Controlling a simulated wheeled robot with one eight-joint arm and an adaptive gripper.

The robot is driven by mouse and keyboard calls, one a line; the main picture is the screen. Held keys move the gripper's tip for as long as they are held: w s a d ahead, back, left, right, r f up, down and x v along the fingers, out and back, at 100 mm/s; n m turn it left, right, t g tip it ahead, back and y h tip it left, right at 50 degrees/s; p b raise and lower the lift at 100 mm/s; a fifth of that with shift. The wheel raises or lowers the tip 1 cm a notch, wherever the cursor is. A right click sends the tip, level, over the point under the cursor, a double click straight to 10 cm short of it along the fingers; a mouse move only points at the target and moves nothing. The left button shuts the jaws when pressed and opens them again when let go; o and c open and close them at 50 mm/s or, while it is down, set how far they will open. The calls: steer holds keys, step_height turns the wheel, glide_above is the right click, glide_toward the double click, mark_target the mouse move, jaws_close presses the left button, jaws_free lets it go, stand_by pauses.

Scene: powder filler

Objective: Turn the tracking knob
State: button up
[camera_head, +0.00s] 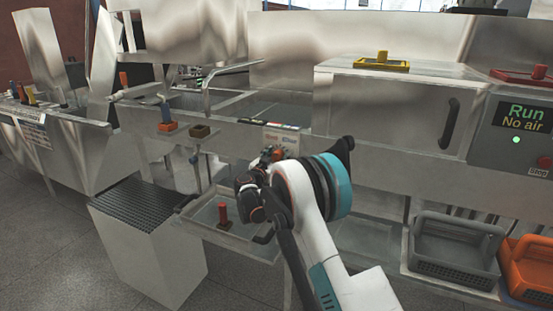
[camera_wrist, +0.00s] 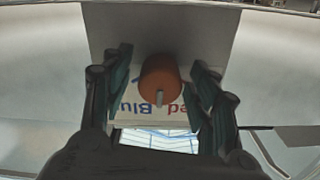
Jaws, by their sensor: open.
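An orange-brown round knob (camera_wrist: 160,76) with a pale pointer mark stands out from a white label plate (camera_wrist: 140,108) in the wrist view. My gripper (camera_wrist: 160,84) is open, with one finger on each side of the knob. Gaps show between the knob and both fingers, so they look apart from it. In the head view my gripper (camera_head: 268,156) is at the machine's front just below the label plate (camera_head: 284,137). The knob is hard to make out there.
Below my gripper is a metal tray (camera_head: 205,226) with a red-handled object (camera_head: 223,215). A grey crate (camera_head: 455,245) and an orange crate (camera_head: 527,262) stand at lower right. A control panel (camera_head: 519,124) reads "Run No air". A grated step (camera_head: 145,203) is at left.

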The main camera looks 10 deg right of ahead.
steer(key=c, duration=1.1)
steer(key=shift+o, duration=0.2)
steer(key=shift+m, duration=0.3)
steer(key=m, duration=0.5)
steer(key=shift+p, duration=0.4)
steer(key=m, duration=0.6)
steer(key=o, duration=1.1)
steer(key=shift+c, duration=0.2)
steer(key=v, duration=1.2)
